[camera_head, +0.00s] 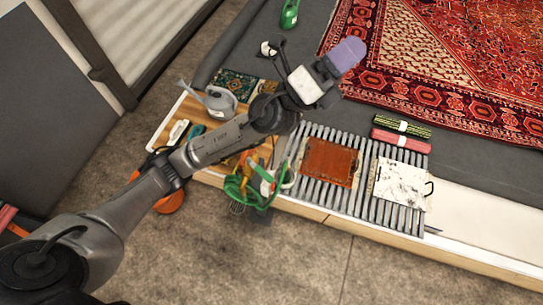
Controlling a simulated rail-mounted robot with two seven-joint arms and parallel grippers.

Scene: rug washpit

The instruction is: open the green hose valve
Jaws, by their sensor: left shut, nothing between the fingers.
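My left arm reaches in from the lower left across the wooden board. Its gripper (335,66) is over the grey floor near the rug, up and to the right of the green hose parts. The gripper is shut with nothing between its fingers; a rounded lilac shape shows at its tip. A tangle of green hose-like loops (236,190) lies at the front of the board, below my forearm, with red and white parts beside it. I cannot make out a separate green valve handle or its position there. My right gripper is not in view.
A slatted grey grate (312,182) holds a brown panel (329,162) and a white panel (401,184). A patterned red rug (450,60) fills the upper right. A grey watering can (217,101) stands left of my wrist.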

